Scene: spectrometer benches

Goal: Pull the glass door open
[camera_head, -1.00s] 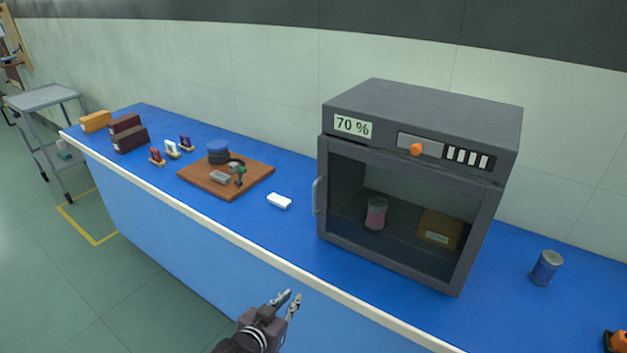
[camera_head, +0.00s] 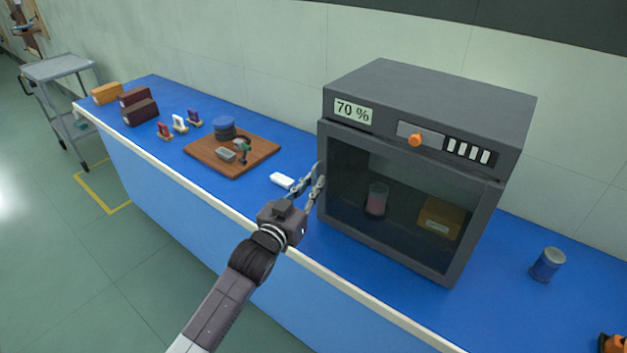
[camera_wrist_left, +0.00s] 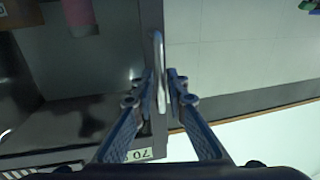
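The dark grey cabinet (camera_head: 431,85) stands on the blue bench with its glass door (camera_head: 345,168) shut. Through the glass I see a jar with pink contents (camera_head: 376,200) and a brown box (camera_head: 439,217). My left gripper (camera_head: 320,172) is at the door's left edge, where its fingers hide most of the handle. In the left wrist view the pale bar handle (camera_wrist_left: 160,62) stands between the two fingertips of the left gripper (camera_wrist_left: 164,88). The fingers are parted around the handle, with a small gap seeming to show; firm contact cannot be made out. My right gripper is not in view.
A white block (camera_head: 282,180) lies on the bench just left of my left gripper. A wooden board (camera_head: 205,165) with small items lies farther left. A blue can (camera_head: 547,264) stands right of the cabinet. The floor in front of the bench is clear.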

